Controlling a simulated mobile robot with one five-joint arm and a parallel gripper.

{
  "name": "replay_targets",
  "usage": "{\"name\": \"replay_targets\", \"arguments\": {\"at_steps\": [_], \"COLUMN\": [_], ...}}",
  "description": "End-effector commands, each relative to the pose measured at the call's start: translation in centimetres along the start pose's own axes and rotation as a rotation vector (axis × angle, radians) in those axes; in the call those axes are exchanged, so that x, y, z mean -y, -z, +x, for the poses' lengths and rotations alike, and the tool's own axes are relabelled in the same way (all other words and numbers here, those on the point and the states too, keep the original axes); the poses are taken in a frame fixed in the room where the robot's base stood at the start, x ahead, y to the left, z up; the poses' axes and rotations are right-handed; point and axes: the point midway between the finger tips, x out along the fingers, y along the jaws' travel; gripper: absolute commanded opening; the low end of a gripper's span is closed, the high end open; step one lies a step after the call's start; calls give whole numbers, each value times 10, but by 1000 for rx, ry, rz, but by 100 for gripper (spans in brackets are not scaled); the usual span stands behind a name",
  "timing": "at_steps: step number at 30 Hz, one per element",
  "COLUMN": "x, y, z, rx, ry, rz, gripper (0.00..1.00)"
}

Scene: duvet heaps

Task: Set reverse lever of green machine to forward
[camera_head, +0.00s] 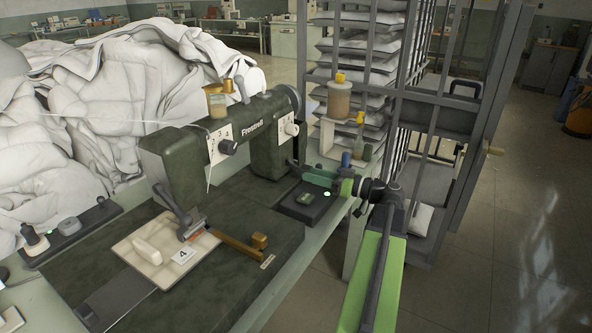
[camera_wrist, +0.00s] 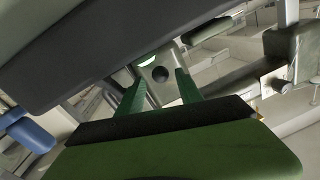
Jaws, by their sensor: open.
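The dark green sewing machine (camera_head: 183,163) stands on a bench, its column on the right and its head on the left. My gripper (camera_head: 308,175) reaches in from the right, beside the lower part of the column. Its green fingers are open. In the wrist view, the fingers of my gripper (camera_wrist: 158,80) are apart, with a grey plate bearing a dark round spot (camera_wrist: 160,74) showing between them; I cannot tell whether this belongs to the reverse lever. The fingers partly hide the column's right side, and I cannot clearly pick out the lever or its setting.
A small black box with a display (camera_head: 307,201) lies just below my gripper. A metal rack (camera_head: 410,110) is close on the right. White duvets (camera_head: 90,90) heap behind the machine. Floor is free at far right.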

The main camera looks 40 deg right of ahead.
Motion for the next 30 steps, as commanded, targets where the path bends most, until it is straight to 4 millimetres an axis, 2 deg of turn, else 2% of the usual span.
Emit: {"name": "replay_targets", "arguments": {"at_steps": [1, 3, 9, 13, 20, 30], "x": [2, 2, 2, 2, 2, 2], "y": [0, 0, 0, 0, 0, 0], "z": [15, 31, 63, 70, 71, 71], "rx": [1, 2, 1, 1, 1, 1], "ry": [6, 7, 6, 4, 4, 5], "rz": [0, 0, 0, 0, 0, 0], "gripper": [43, 43, 43, 43, 43, 1]}}
